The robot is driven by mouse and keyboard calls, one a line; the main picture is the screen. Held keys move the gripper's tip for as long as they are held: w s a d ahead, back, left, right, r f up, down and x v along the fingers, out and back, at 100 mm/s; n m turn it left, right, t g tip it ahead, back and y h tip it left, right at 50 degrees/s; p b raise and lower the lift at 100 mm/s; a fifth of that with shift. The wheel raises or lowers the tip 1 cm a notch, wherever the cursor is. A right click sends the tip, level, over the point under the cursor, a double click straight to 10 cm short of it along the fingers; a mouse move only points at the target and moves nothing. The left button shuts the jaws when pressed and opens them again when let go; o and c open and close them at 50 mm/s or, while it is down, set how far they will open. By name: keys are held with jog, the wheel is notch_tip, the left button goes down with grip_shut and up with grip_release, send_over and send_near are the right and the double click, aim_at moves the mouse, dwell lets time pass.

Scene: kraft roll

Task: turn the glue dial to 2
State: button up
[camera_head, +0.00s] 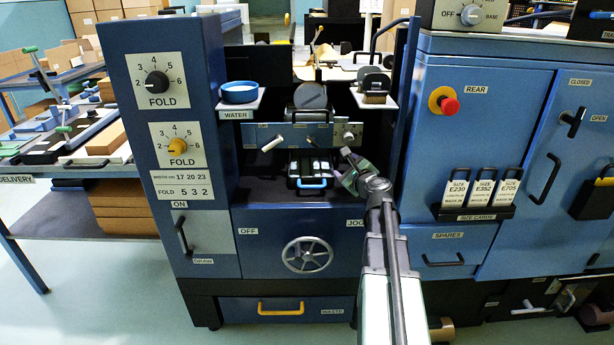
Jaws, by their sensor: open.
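I cannot read a "glue" label on any dial. On the left cabinet, an upper dial with a black knob (157,81) has a scale from 2 to 6 and a label reading FOLD. Below it is a dial with a yellow knob (178,146), with a similar scale and a label that also seems to read FOLD. I cannot tell exactly where either knob points. A third dial (471,15), marked OFF and BASE, sits at the top right. My gripper (347,168) is open, in front of the central machine bay, well right of the left cabinet's dials and touching none of them.
A blue dish (240,92) stands on the WATER shelf between the left cabinet and my gripper. A handwheel (307,254) and a black-handled ON lever (183,236) stick out lower down. A red stop button (448,105) is at the right. Space before the left cabinet is clear.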

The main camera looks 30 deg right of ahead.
aim_at(349, 140)
jog(key=w+d+r+m+h, duration=0.1)
jog(key=w+d+m, duration=0.1)
jog(key=w+m, duration=0.1)
jog(key=w+d+r+m+h, duration=0.1)
jog(key=w+d+m+h, duration=0.1)
jog(key=w+d+m, duration=0.1)
jog(key=w+d+r+m+h, duration=0.1)
jog(key=w+d+m, duration=0.1)
jog(key=w+m, duration=0.1)
jog(key=shift+w+d+m+p, duration=0.35)
jog(key=shift+w+d+m, duration=0.05)
jog(key=shift+w, duration=0.1)
jog(key=c, duration=0.9)
